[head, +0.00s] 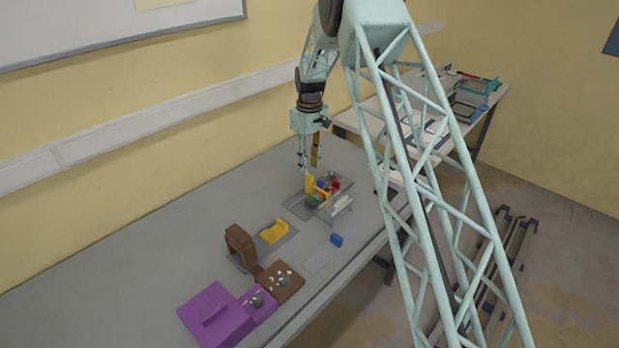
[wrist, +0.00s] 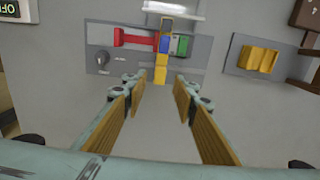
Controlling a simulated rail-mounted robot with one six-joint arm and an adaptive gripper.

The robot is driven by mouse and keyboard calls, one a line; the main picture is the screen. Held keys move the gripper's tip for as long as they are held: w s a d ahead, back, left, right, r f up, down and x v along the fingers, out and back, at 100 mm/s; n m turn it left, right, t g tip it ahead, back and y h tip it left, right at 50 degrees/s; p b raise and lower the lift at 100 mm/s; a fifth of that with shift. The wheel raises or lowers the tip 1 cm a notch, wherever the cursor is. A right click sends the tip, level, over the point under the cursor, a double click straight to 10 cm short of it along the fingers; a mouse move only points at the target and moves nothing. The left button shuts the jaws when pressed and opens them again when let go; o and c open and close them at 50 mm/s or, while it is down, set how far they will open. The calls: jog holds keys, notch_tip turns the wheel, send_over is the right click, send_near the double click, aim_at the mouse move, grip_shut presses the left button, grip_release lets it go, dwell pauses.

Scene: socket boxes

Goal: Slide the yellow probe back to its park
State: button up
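A yellow piece, seemingly the yellow probe (head: 310,183), stands on a grey plate (head: 296,208) among red, blue and green parts. In the wrist view the yellow piece (wrist: 161,76) lies centred between my fingertips, with the red (wrist: 135,40), blue (wrist: 165,44) and green (wrist: 180,46) parts just beyond it. My gripper (head: 304,165) is open and empty, pointing down just above the plate; its wooden-faced fingers are spread wide in the wrist view (wrist: 160,90). I cannot tell which spot is the park. How the probe is seated is unclear.
A yellow cradle (head: 273,231) sits on its own grey plate beside a brown upright block (head: 240,245). A pale bar (head: 341,206) stands close to the coloured parts. The table's left part is clear.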

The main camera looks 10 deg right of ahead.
aim_at(309, 175)
jog(key=shift+f, duration=3.05)
jog(key=shift+c, duration=0.6)
grip_shut()
